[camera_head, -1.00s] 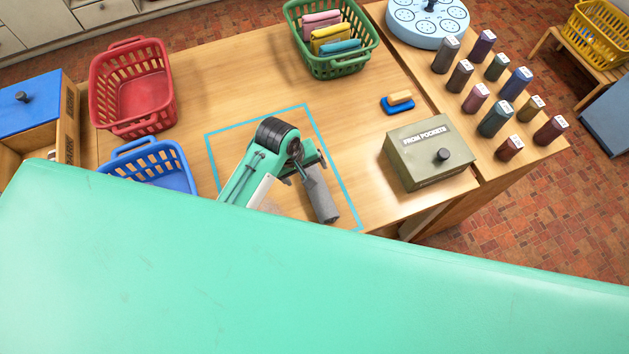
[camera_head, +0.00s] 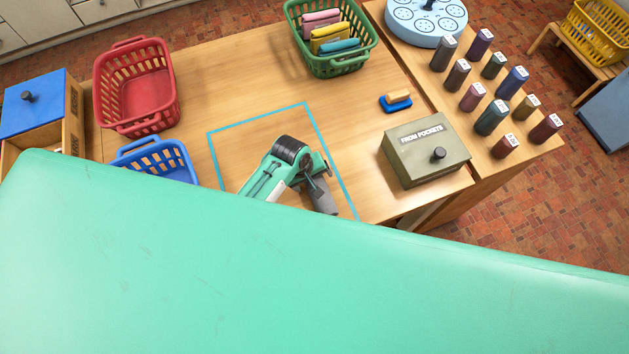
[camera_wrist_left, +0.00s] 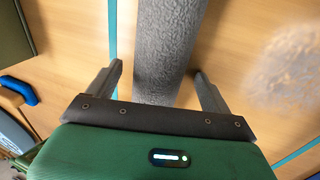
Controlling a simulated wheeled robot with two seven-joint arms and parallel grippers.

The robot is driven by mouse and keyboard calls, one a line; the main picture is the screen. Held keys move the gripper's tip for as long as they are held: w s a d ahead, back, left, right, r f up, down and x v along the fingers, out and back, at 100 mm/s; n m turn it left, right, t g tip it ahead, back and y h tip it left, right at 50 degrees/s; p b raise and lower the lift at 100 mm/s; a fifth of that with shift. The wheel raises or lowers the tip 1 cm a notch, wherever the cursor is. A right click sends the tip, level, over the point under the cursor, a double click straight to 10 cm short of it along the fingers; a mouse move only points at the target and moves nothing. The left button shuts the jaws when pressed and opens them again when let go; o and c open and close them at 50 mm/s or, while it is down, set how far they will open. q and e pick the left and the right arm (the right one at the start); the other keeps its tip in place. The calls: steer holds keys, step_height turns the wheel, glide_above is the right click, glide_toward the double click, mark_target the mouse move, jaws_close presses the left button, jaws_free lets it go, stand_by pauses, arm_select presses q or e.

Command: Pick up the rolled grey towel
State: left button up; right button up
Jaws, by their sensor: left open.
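The rolled grey towel (camera_head: 325,202) lies on the wooden table inside the blue outlined square, partly hidden by my left arm and by a large mint-green surface of mine. In the left wrist view the towel (camera_wrist_left: 165,50) runs lengthwise between the two fingers. My left gripper (camera_wrist_left: 158,82) is open, with one finger on each side of the towel and a gap on the left side. Whether the right finger touches it I cannot tell. In the head view this gripper (camera_head: 318,178) is over the towel. My right gripper is not in view.
A green-grey "FROM POCKETS" box (camera_head: 425,155) stands to the right. A blue brush (camera_head: 396,102) lies behind it. Red (camera_head: 135,90), blue (camera_head: 155,165) and green (camera_head: 330,60) baskets stand left and back. Several labelled rolls (camera_head: 490,118) stand far right. A blurred pale patch is unclear in the wrist view.

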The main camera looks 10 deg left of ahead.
arm_select(q)
steer(key=c, duration=1.2)
steer(key=shift+c, duration=0.2)
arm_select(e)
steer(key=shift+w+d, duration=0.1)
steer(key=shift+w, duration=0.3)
arm_select(q)
steer(key=shift+w+r, duration=0.1)
steer(key=shift+r, duration=0.05)
